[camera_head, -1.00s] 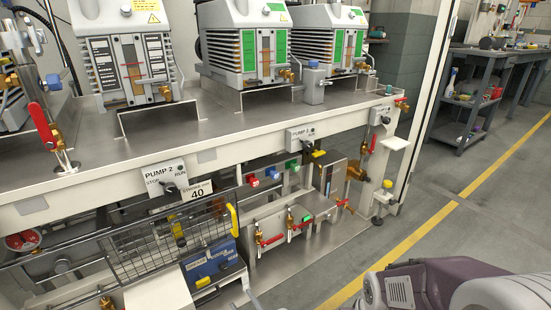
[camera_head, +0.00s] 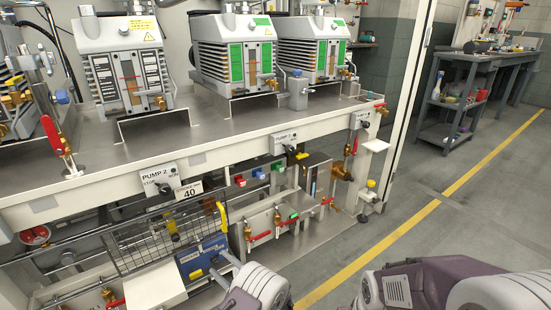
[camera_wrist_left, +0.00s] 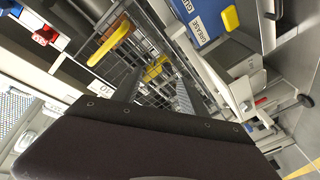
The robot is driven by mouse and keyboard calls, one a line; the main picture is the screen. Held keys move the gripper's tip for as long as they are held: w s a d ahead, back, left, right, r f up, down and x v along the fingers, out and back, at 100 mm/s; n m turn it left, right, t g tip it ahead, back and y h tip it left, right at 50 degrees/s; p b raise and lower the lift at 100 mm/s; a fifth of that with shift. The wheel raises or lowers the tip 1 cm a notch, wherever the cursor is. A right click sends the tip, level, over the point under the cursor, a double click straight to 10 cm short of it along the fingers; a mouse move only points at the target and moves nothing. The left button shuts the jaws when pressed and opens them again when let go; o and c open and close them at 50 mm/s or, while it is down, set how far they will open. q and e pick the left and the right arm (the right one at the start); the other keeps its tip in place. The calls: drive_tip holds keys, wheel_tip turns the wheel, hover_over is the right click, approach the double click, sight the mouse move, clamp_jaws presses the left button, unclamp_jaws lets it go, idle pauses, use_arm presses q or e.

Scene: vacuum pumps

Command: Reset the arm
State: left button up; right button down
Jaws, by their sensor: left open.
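My left gripper (camera_head: 222,267) shows at the bottom middle of the head view, in front of the rack's lower shelf. Its two grey fingers point away from me toward the blue box. In the left wrist view the gripper (camera_wrist_left: 155,88) is open, with its fingers apart and nothing held between them. A wire basket (camera_wrist_left: 150,35) with yellow handles lies beyond the fingers there. My right gripper is outside the views; only purple and white links of mine show at the bottom right of the head view.
A steel-topped rack (camera_head: 200,137) carries several grey vacuum pumps (camera_head: 236,48). Below are the wire basket (camera_head: 170,242), a blue box (camera_head: 203,258) and red-handled valves (camera_head: 262,236). A workbench (camera_head: 480,65) stands at the back right. The floor (camera_head: 425,235) at right is clear.

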use_arm(q)
drive_tip(key=s+a+r+n+g+y+p, duration=0.1)
drive_tip(key=s+a+r+n+g+p, duration=0.25)
drive_tip(key=a+r+n, duration=0.35)
drive_tip(key=s+a+r+n+g+y+p, duration=0.1)
drive_tip(key=s+a+r+n+g+p, duration=0.15)
drive_tip(key=a+r+g, duration=0.55)
drive_tip(key=s+d+r+n+g+h+p, duration=0.1)
drive_tip(key=s+r+n+h+p, duration=0.2)
drive_tip(key=s+n, duration=0.6)
drive_tip(key=s+r+n+g+h+p, duration=0.2)
drive_tip(key=s+r+n+h, duration=0.3)
drive_tip(key=s+n, duration=0.4)
drive_tip(key=d+f+n+t+h, duration=0.3)
drive_tip(key=d+n, duration=0.4)
drive_tip(key=n, duration=0.6)
drive_tip(key=d+f+n+t+h, duration=0.1)
drive_tip(key=d+f+n+h, duration=0.35)
drive_tip(key=n, duration=0.85)
wheel_tip(320, 180, up, 40)
drive_tip(key=d+n+p, duration=0.1)
drive_tip(key=p, duration=3.7)
drive_tip(key=shift+d+f, duration=0.25)
drive_tip(key=shift+d, duration=0.05)
